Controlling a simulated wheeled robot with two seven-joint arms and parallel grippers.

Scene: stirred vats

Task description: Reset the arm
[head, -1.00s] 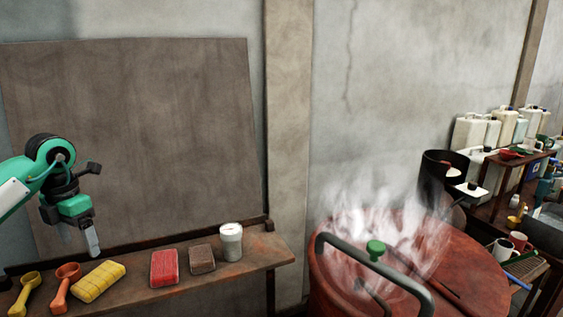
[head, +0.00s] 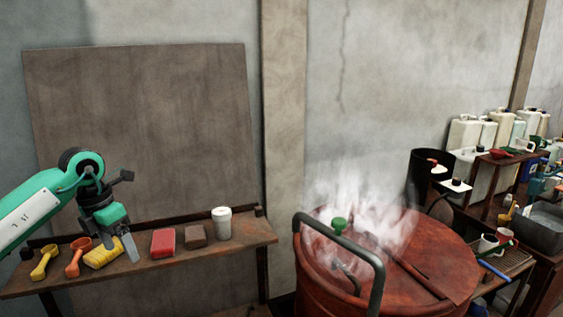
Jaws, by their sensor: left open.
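My left arm comes in from the left in the head view. Its gripper (head: 121,249) is open and empty, with fingers pointing down over the wooden shelf, in front of the yellow sponge (head: 104,252). The fingers overlap the sponge's right end in the picture. I cannot tell whether they touch it. My right gripper does not show.
On the shelf (head: 150,273) are a yellow scoop (head: 44,262), an orange scoop (head: 78,257), a red block (head: 163,243), a brown block (head: 195,236) and a white jar (head: 222,222). A steaming red vat (head: 325,272) stands right of it. Jugs and mugs crowd the far right.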

